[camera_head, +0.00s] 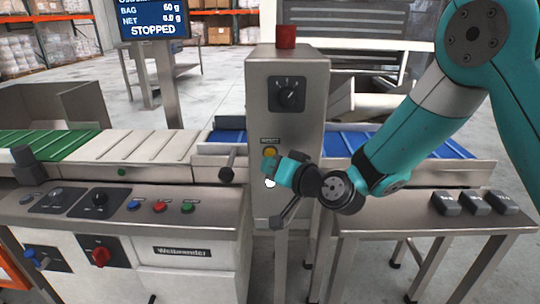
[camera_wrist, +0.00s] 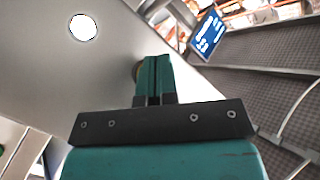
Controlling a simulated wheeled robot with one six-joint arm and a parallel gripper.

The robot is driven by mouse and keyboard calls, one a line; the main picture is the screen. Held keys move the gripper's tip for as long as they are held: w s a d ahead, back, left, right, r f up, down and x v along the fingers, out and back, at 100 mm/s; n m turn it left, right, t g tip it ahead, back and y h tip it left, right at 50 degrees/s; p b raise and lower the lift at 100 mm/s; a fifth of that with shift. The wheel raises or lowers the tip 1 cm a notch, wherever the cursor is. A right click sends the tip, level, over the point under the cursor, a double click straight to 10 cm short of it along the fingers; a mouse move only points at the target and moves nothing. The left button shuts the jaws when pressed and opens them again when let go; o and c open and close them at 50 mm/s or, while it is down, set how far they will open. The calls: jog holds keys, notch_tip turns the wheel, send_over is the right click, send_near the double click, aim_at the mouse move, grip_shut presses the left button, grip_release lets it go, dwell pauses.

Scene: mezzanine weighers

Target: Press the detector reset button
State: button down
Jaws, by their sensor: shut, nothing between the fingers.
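The detector cabinet (camera_head: 262,105) is a grey metal box in the middle of the head view. A yellow button (camera_head: 269,152) under a small label is on its front, and I take it as the reset button. A round white light or button (camera_head: 270,182) is below it; a bright white disc (camera_wrist: 82,27) shows on the panel in the wrist view. My gripper (camera_head: 271,166) is shut and empty, right at the panel by the yellow button. In the wrist view my fingertips (camera_wrist: 153,62) hide most of a round brownish rim (camera_wrist: 136,70). Contact cannot be told.
A black rotary dial (camera_head: 287,94) is higher on the cabinet, with a red beacon (camera_head: 286,37) on top. A screen (camera_head: 152,20) reads STOPPED. A control panel (camera_head: 110,204) with coloured buttons is at left. A side table (camera_head: 400,217) carries several grey weights.

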jog(key=shift+s+a+b, duration=0.1)
jog(key=shift+s+b, duration=0.6)
jog(key=shift+s, duration=1.6)
jog(key=s+d+r+n+g+h, duration=0.25)
jog(key=s+d+g, duration=0.4)
jog(key=s, duration=0.65)
jog(key=s+d+r+n+g+h, duration=0.25)
jog(key=s+d+g+h, duration=0.2)
jog(key=s+d, duration=0.55)
notch_tip(320, 180, up, 21)
jog(key=s+a+g+p, duration=0.1)
jog(key=s+p, duration=0.2)
jog(key=p, duration=1.8)
jog(key=shift+a+n+p, duration=0.3)
jog(key=shift+a+n, duration=0.05)
jog(key=shift+n, duration=0.05)
